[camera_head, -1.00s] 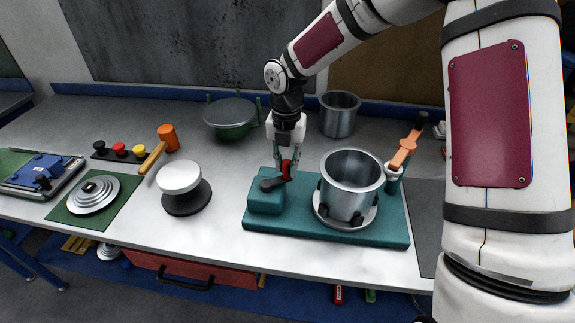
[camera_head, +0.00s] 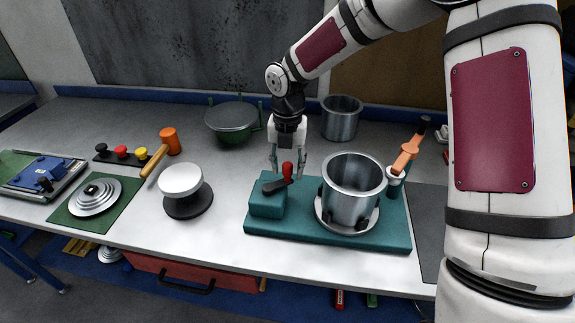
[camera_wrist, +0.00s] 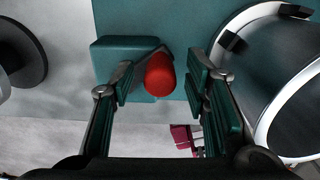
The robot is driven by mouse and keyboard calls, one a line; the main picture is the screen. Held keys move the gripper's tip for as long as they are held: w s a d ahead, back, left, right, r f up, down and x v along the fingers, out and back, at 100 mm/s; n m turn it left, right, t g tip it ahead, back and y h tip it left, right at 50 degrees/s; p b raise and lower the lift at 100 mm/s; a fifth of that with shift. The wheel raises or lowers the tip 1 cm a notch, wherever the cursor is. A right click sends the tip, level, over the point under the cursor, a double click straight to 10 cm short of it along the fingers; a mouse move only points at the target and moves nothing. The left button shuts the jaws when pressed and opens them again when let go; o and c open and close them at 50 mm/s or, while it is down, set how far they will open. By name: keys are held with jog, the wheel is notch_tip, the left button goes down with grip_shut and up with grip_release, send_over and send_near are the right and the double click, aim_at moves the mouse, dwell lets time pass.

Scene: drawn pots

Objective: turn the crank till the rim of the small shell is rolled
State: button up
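The crank, a dark arm with a red knob (camera_head: 287,170), sits on a teal block (camera_head: 267,204) of the machine. The knob also shows in the wrist view (camera_wrist: 160,75). My gripper (camera_head: 287,165) is open above the block. In the wrist view its fingers (camera_wrist: 158,88) stand apart on both sides of the knob, with a gap to each pad. A grey metal shell (camera_head: 350,192) stands upright on the round plate right of the crank, held by dark clamps. Its rim shows as a ring; I cannot tell how far it is rolled.
An orange lever (camera_head: 408,153) rises right of the shell. Another metal pot (camera_head: 341,118) and a green lidded pot (camera_head: 232,121) stand behind. The bench front is clear.

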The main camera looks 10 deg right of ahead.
jog(key=shift+r, duration=0.1)
notch_tip(320, 180, up, 12)
dwell(0.5)
dwell(0.8)
notch_tip(320, 180, down, 12)
jog(key=shift+f+p, duration=0.15)
jog(key=shift+p, duration=0.95)
grip_shut()
